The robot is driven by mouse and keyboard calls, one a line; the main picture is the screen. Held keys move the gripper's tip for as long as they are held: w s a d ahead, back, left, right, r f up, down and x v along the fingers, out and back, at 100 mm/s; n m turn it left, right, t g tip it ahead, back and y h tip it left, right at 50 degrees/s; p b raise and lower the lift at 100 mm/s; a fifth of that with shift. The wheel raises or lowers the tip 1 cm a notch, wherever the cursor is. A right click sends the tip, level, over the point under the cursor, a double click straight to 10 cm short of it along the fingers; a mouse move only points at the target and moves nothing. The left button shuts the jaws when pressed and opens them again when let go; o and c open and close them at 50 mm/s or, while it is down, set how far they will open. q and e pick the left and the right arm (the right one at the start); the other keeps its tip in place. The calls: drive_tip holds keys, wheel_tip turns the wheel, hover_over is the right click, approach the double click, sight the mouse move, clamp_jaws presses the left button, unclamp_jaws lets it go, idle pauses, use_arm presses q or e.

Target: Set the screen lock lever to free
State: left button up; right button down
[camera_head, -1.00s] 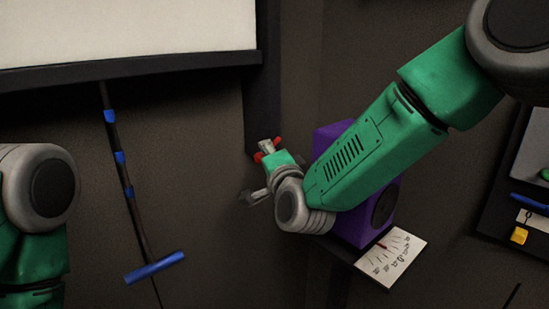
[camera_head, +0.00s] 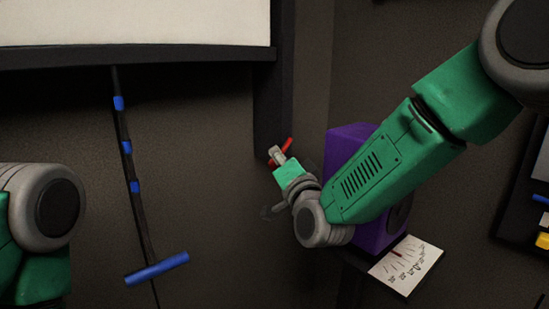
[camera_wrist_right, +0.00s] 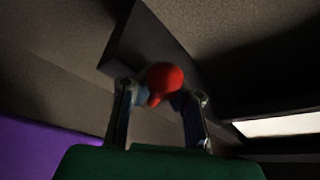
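The red lever (camera_head: 287,146) is at the lower end of the dark post beside the screen and slants up to the right. My right gripper (camera_head: 278,155) is at the lever, with red showing on both sides of its fingers. In the right wrist view, the lever's round red knob (camera_wrist_right: 165,76) lies in front of my right gripper (camera_wrist_right: 159,98), with one finger on each side. The knob hides part of the fingertips, so I cannot tell whether they press on it. Only part of my left arm shows at the left edge; its gripper is out of view.
A white screen (camera_head: 130,20) with a dark lower frame is at upper left. A dark rod with a blue T-handle (camera_head: 157,269) hangs below it. A purple box (camera_head: 337,148) and a white dial card (camera_head: 405,268) are close to my right arm. Another panel (camera_head: 520,200) is at far right.

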drive_tip(key=shift+s+f, duration=0.15)
drive_tip(key=shift+f, duration=0.25)
drive_tip(key=c, duration=1.9)
unclamp_jaws()
drive_tip(key=o, duration=0.3)
drive_tip(key=shift+s+d+r, duration=0.15)
drive_tip(key=shift+d+r, duration=0.05)
drive_tip(key=shift+s+d+r, duration=0.1)
drive_tip(key=shift+d+r, duration=0.05)
drive_tip(key=shift+d, duration=0.05)
drive_tip(key=v, duration=1.2)
